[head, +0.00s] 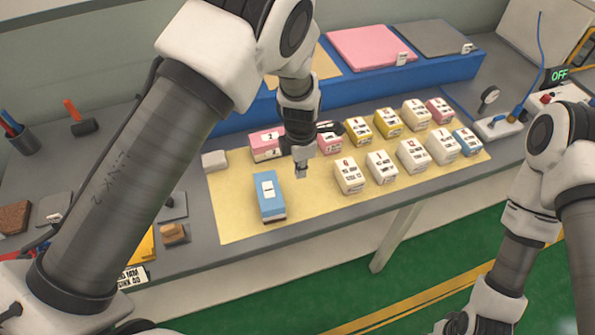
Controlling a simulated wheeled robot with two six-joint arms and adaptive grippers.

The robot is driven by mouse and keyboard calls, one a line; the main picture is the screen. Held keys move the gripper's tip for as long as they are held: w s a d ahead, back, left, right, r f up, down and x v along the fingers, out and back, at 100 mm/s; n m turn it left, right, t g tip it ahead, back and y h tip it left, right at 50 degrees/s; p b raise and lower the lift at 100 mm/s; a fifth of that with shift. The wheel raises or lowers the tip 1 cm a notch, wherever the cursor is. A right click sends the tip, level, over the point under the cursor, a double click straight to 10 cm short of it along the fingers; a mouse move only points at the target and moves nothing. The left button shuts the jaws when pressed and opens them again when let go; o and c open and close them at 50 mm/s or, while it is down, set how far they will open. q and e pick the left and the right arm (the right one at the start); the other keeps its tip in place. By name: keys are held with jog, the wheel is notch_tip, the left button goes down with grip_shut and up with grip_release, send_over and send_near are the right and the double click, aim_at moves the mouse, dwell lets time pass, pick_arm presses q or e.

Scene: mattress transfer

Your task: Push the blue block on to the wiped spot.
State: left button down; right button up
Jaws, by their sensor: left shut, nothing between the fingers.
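The blue block (268,192) stands on the left part of the pale yellow mat (235,222), with a white label on its top and a dark band low on its front. My left gripper (301,170) points down, shut and empty, just right of the blue block with a small gap between them. I cannot pick out a wiped spot on the mat. My right arm comes in at the lower right, and its gripper lies outside the picture.
Several white, yellow and pink labelled blocks (349,176) stand in two rows to the right, with a smaller blue one (466,141) at the end. A white-grey block (214,160) sits at the mat's left edge. A blue shelf (430,75) runs behind.

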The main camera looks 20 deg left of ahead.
aim_at(269, 197)
pick_arm(q)
notch_tip(269, 197, down, 7)
jog(key=b, duration=0.4)
jog(key=shift+s+d, duration=0.1)
jog(key=shift+d, duration=0.05)
jog(key=a, duration=0.1)
jog(key=s+a, duration=0.1)
jog(key=a, duration=0.1)
jog(key=shift+s+r, duration=0.25)
jog(key=shift+s+a+r, duration=0.15)
jog(key=shift+s+a, duration=0.15)
jog(key=shift+s, duration=0.1)
jog(key=shift+w, duration=0.15)
pick_arm(e)
notch_tip(269, 197, down, 5)
jog(key=shift+d+r, duration=0.1)
